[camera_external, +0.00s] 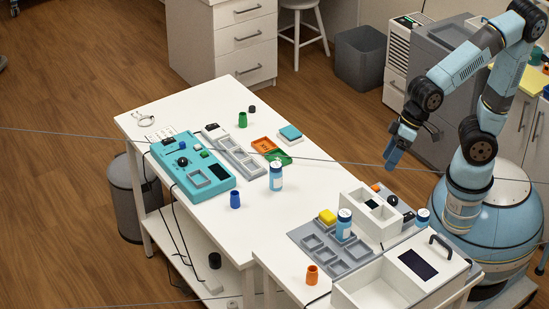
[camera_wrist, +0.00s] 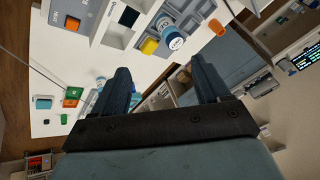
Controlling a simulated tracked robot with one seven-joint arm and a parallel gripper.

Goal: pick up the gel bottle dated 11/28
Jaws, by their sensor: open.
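One bottle (camera_external: 276,177) stands on the white table's middle. Another (camera_external: 344,225) stands on the grey slotted tray (camera_external: 328,262). No date is legible, so I cannot tell which bottle reads 11/28. My gripper (camera_external: 393,155) is open and empty, raised above the right side of the table, apart from all bottles.
A teal device (camera_external: 190,175), orange and green trays (camera_external: 264,145), and a blue cup (camera_external: 235,200) are on the table. A white handled instrument (camera_external: 425,262) and an orange cup (camera_external: 312,275) sit at the front right. Bare table lies left of the slotted tray.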

